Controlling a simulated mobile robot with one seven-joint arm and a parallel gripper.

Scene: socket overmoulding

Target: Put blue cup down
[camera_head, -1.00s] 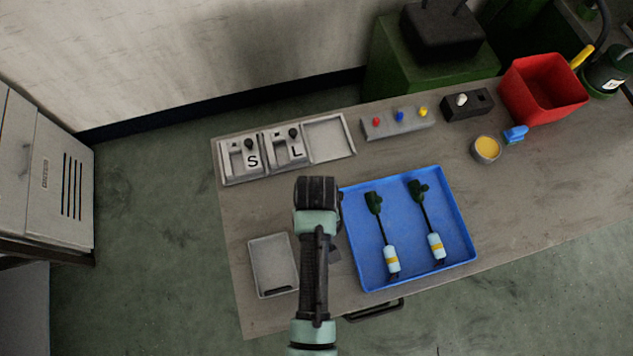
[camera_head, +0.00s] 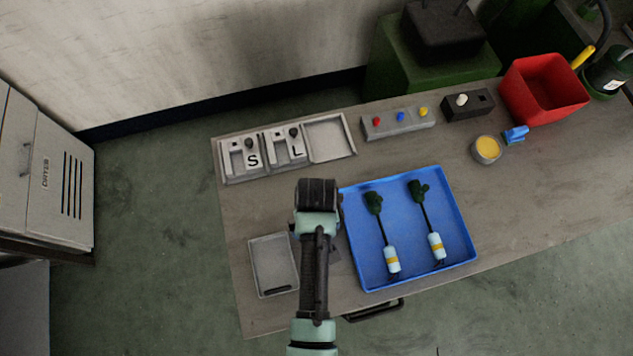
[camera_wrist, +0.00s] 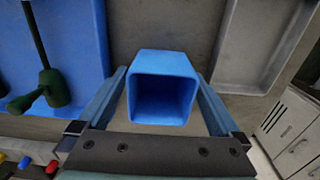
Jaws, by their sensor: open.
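The blue cup (camera_wrist: 163,62) shows in the wrist view as a square, open-mouthed cup, with its dark inside facing the camera. My gripper (camera_wrist: 161,74) is open, with one finger on each side of the cup. Only narrow gaps, if any, show between fingers and cup, so I cannot tell whether they touch. The grey worktop (camera_wrist: 165,20) lies beyond it; whether the cup's base rests on it is hidden. In the head view my arm covers the cup and the fingers.
A blue tray (camera_head: 410,225) with two tools lies right of my arm. A shallow grey tray (camera_head: 270,260) lies to the left. Trays marked S and L (camera_head: 268,155), a button box (camera_head: 398,122), a yellow-filled bowl (camera_head: 486,150) and a red bin (camera_head: 545,90) stand behind.

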